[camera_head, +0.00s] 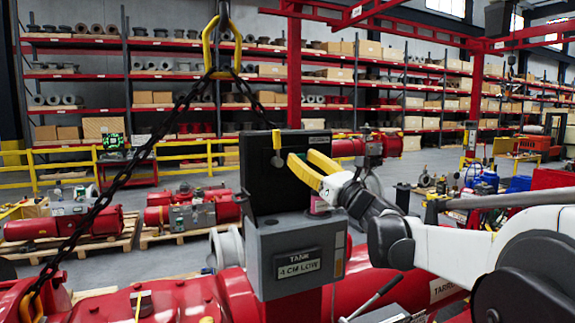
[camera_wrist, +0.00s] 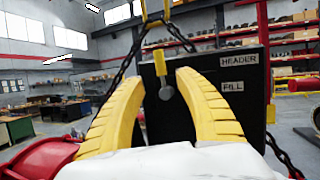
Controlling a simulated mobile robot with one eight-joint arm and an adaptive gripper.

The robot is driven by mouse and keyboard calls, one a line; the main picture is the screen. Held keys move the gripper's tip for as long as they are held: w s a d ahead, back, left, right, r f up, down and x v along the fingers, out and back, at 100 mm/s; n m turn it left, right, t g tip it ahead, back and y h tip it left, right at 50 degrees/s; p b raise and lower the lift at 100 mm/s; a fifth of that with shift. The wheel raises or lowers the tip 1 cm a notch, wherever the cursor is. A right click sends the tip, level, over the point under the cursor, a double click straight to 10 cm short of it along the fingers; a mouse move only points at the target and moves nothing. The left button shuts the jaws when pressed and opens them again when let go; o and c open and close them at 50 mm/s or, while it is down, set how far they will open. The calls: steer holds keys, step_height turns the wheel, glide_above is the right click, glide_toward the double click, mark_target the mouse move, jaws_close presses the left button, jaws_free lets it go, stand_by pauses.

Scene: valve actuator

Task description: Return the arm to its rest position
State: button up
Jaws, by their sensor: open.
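My gripper (camera_head: 303,168) has yellow fingers and is open and empty. It is in front of a black panel (camera_head: 258,172) that stands above a grey box (camera_head: 297,262) labelled "TANK 4 CM LOW". In the wrist view, my gripper (camera_wrist: 164,82) has its fingers spread on either side of a small yellow tag with a round grey end (camera_wrist: 165,93) on the black panel (camera_wrist: 225,100). The fingers appear apart from the tag. My white arm (camera_head: 450,250) reaches in from the right and is extended toward the panel.
A black chain (camera_head: 125,180) hangs from a yellow hook (camera_head: 222,50) to red machinery (camera_head: 185,300) below. A metal lever (camera_head: 375,300) stands right of the grey box. Red actuators (camera_head: 70,226) lie on pallets at left. Yellow railings and stocked shelves stand behind.

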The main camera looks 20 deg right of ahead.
steer(key=s+a+f+n+g+y+b, duration=0.1)
steer(key=s+a+f+n+g+b, duration=0.2)
steer(key=s+a+f+n+b, duration=0.55)
steer(key=s+a+f+n+g+b, duration=0.1)
steer(key=a+f+n+g+b, duration=0.25)
steer(key=f, duration=1.05)
steer(key=s+a+f+n+g+y+b, duration=0.1)
steer(key=s+a+f+n+g+b, duration=0.3)
steer(key=a+f, duration=0.6)
steer(key=s+d+f+n+g+h+b, duration=0.1)
steer(key=s+f+n+b, duration=0.3)
steer(key=f, duration=0.7)
steer(key=s+d+f+n+g+h+b, duration=0.1)
steer(key=s+d+f+n+h+b, duration=0.2)
steer(key=s+f, duration=0.5)
steer(key=s+d+f+n+g+h+b, duration=0.2)
steer(key=s+f+n+h+b, duration=0.2)
steer(key=f, duration=0.9)
steer(key=s+n+b, duration=0.2)
steer(key=n+b, duration=0.1)
steer(key=n, duration=0.1)
steer(key=shift+s+d+f+n, duration=0.3)
steer(key=shift+s+n, duration=0.1)
